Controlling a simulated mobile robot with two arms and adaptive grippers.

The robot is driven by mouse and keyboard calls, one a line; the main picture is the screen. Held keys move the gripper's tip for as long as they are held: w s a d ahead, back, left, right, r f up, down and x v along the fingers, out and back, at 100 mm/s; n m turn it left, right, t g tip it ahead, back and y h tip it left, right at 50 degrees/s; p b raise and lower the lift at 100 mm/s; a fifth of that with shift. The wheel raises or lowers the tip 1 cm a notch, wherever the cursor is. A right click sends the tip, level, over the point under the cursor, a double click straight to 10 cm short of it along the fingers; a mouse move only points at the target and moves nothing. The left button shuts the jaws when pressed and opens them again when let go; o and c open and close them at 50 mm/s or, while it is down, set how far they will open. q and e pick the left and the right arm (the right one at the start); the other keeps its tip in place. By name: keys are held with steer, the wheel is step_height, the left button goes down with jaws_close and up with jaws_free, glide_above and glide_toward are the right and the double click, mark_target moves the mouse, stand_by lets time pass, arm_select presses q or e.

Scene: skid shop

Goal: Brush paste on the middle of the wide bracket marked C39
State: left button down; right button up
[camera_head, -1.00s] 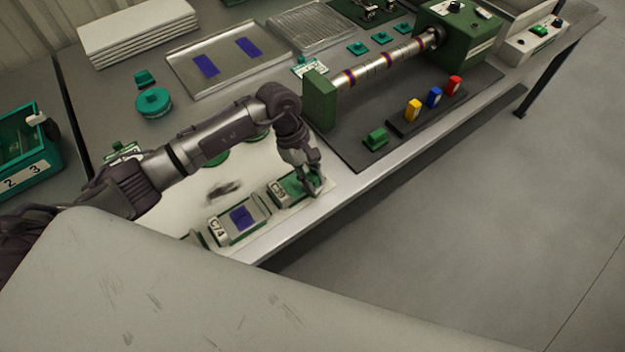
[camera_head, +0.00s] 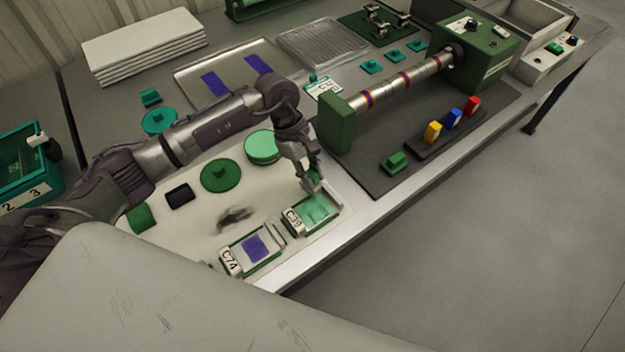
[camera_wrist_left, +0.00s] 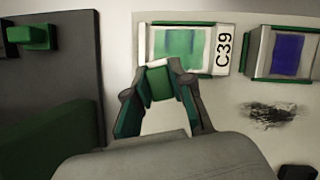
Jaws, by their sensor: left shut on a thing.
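The bracket marked C39 (camera_head: 296,222) lies on the pale mat near the table's front edge. Streaky green covers its middle, which also shows in the left wrist view (camera_wrist_left: 176,44). My left gripper (camera_head: 311,184) is just behind the bracket, shut on a green block-shaped thing (camera_wrist_left: 159,83), likely the brush handle. The brush's tip is hidden; I cannot tell whether it touches the bracket. The bracket marked C74 (camera_head: 231,262) lies to the left with a purple patch in its middle. My right gripper is not in view.
A dark green disc (camera_head: 221,175), a light green round tin (camera_head: 262,146) and a dark smudge (camera_head: 234,217) are on the mat. A dark board (camera_head: 375,178) with a green-ended roller (camera_head: 335,122) stands close right of my gripper.

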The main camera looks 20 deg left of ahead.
arm_select(q)
steer(key=shift+s+d+r, duration=0.15)
steer(key=shift+d+r, duration=0.05)
steer(key=shift+r, duration=0.8)
steer(key=shift+r+p, duration=0.4)
steer(key=shift+p, duration=0.05)
steer(key=shift+a+r+p, duration=0.1)
steer(key=shift+r+p, duration=0.2)
steer(key=shift+r, duration=1.1)
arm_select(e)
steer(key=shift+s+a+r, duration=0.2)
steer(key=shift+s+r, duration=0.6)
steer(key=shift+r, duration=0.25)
